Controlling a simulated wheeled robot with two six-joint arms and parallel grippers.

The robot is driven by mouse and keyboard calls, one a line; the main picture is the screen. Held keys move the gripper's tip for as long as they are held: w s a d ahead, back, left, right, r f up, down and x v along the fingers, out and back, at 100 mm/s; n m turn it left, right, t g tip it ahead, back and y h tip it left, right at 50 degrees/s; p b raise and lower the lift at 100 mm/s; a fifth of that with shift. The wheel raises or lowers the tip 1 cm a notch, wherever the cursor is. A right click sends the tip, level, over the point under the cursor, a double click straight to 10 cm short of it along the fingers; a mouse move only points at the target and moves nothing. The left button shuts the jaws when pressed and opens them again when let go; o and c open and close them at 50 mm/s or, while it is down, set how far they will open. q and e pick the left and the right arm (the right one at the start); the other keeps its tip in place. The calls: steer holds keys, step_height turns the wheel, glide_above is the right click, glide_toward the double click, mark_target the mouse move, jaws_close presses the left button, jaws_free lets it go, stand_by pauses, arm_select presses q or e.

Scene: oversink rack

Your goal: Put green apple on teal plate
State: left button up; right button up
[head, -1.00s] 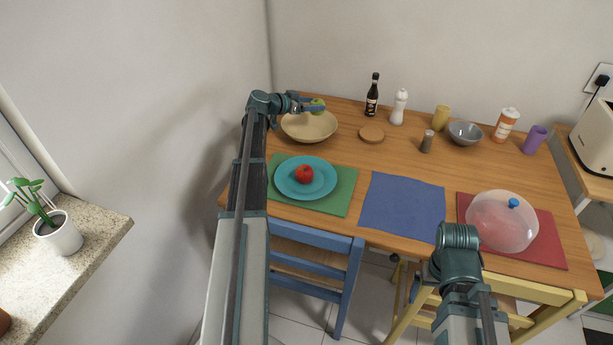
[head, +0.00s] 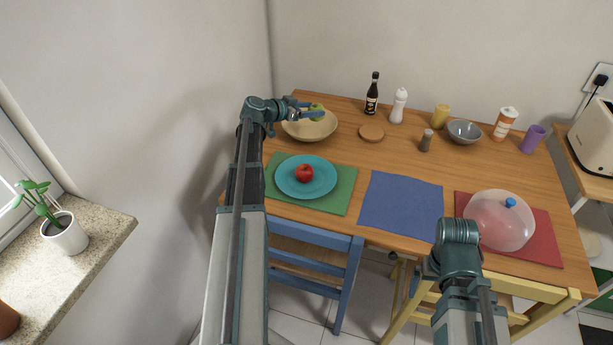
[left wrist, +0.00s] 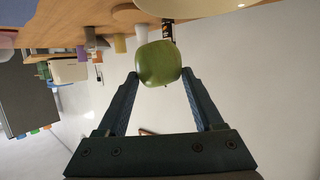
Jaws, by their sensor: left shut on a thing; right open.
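The green apple (head: 316,107) is held between the fingertips of my left gripper (head: 314,112), near the back rim of the wooden bowl (head: 304,131). In the left wrist view the apple (left wrist: 158,63) sits between the two shut fingers of the left gripper (left wrist: 160,80), with a pale round rim at the top. The teal plate (head: 321,187) lies on a green placemat, nearer than the bowl, with a red apple (head: 304,173) on it. My right arm shows at the lower right, but its gripper is not visible.
A cork coaster (head: 371,133) lies right of the bowl. A dark bottle (head: 372,95), a white shaker (head: 398,106) and a grey bowl (head: 464,133) stand toward the back. A blue placemat (head: 402,205) is bare.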

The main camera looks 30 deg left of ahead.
arm_select(q)
steer(key=s+d+f+b, duration=0.2)
steer(key=s+d, duration=0.1)
steer(key=s, duration=0.2)
steer(key=s+d+f+b, duration=0.2)
steer(key=s, duration=0.4)
steer(key=s+d+f+b, duration=0.2)
steer(key=s+d, duration=0.1)
steer(key=s, duration=0.3)
steer(key=shift+s+d, duration=0.25)
steer(key=shift+d, duration=0.05)
steer(key=shift+w, duration=0.15)
steer(key=shift+w+d, duration=0.3)
steer(key=shift+w, duration=0.4)
steer(key=shift+f+b, duration=0.25)
steer(key=shift+b, duration=0.1)
stand_by(0.6)
steer(key=o, duration=1.4)
